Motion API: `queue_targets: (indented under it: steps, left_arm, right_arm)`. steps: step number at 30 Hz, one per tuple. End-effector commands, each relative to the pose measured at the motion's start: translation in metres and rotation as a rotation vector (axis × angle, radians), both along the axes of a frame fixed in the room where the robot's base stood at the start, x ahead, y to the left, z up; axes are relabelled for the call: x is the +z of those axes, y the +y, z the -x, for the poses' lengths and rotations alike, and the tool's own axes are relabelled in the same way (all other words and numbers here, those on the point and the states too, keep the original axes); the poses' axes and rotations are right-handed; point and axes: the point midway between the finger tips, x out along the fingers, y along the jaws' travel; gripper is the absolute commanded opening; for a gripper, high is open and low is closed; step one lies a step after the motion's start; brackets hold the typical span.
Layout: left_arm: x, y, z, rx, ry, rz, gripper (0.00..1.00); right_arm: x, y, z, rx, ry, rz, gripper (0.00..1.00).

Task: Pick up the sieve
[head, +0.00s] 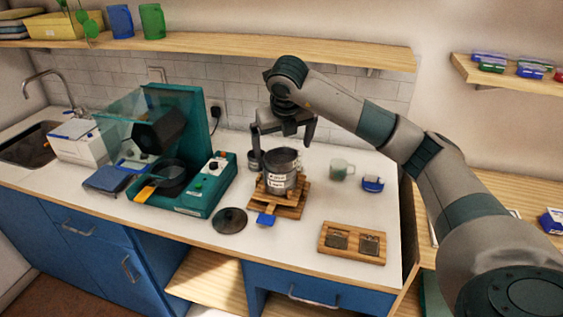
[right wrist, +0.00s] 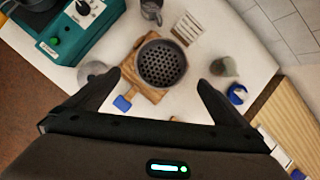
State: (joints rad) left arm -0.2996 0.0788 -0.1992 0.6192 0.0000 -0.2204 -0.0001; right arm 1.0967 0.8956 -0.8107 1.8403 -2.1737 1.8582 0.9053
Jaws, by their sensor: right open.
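The sieve (head: 281,181) is a grey metal cylinder with a white label on its side. It stands upright on a wooden stand (head: 291,212) on the white counter. In the right wrist view, the sieve (right wrist: 161,64) shows its round rim and a bottom full of holes. My right gripper (head: 284,150) is open and empty, above and just behind the sieve in the head view. In the right wrist view, its spread fingers (right wrist: 160,82) lie to either side of the sieve, apart from it. My left gripper is in neither view.
A teal machine (head: 203,184) with a black pan stands left of the sieve. A dark round lid (head: 230,221) and a blue-handled tool (head: 266,216) lie in front. A green mug (head: 341,170) and blue container (head: 372,184) stand right. A wooden tray (head: 352,255) lies front right.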

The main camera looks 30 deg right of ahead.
Motion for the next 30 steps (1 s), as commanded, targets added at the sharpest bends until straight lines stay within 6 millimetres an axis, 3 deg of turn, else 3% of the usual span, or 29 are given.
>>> queue_targets:
  steps: [10, 18, 30]
  left_arm:
    - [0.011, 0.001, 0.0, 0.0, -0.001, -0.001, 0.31]
    - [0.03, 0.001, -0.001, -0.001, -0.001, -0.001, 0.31]
    - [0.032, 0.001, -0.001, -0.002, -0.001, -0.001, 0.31]
  right_arm:
    - [-0.007, -0.003, -0.005, -0.002, 0.003, 0.0, 1.0]
    - [-0.035, -0.01, -0.018, -0.002, 0.004, -0.001, 1.0]
    - [-0.046, -0.011, -0.022, 0.0, 0.0, 0.0, 1.0]
